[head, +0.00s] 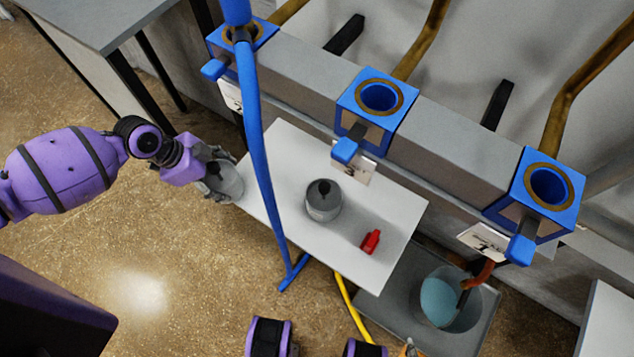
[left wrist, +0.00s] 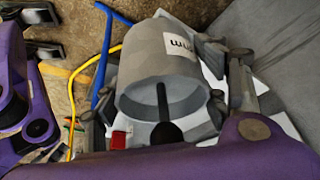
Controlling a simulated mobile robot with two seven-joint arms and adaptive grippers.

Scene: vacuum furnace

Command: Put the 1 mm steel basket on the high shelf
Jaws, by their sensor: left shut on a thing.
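My left gripper (head: 218,178) is shut on a grey cylindrical basket (head: 229,182) beside the left end of the white table. In the left wrist view the held basket (left wrist: 165,85) is large between the fingers, its open end facing the camera. A dark rod with a round end shows at its mouth. Its white label shows "mm"; the number cannot be read. A second grey basket (head: 323,203) with a dark knob stands on the white table (head: 285,165). I cannot make out a high shelf in these views.
A red object (head: 370,241) lies on the table. A blue pole (head: 253,130) rises at its left part. Blue square fittings (head: 378,97) line the grey beam behind. A bucket (head: 446,300) stands at lower right. A grey table (head: 100,18) is at upper left, with open floor below.

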